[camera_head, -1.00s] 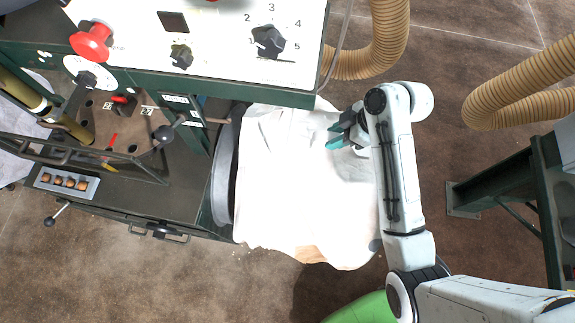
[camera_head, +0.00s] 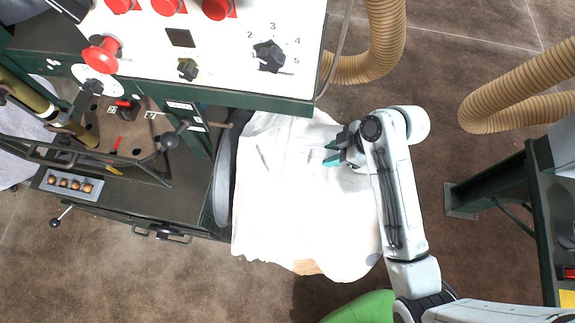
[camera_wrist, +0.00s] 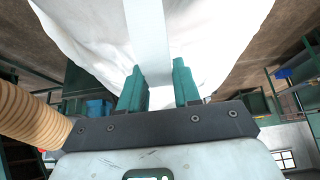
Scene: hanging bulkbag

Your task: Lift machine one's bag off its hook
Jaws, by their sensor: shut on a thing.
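The white bag (camera_head: 290,190) hangs beside the green machine in the head view, with a tan patch showing at its lower edge. It fills the upper part of the wrist view (camera_wrist: 220,40). My gripper (camera_head: 331,153) is at the bag's upper right side, its teal fingers pointing left against the white cloth. In the wrist view my gripper (camera_wrist: 160,88) has a pale strap (camera_wrist: 149,35) between its two teal fingers, and it is shut on this strap. A short peg (camera_head: 240,117) sticks out of the machine at the bag's top left; I cannot tell whether the bag rests on it.
The machine's white control panel (camera_head: 215,50) with red knobs overhangs the bag's top. Tan ribbed hoses stand behind (camera_head: 384,40) and at the right (camera_head: 510,95). A dark green frame (camera_head: 490,200) stands at the right.

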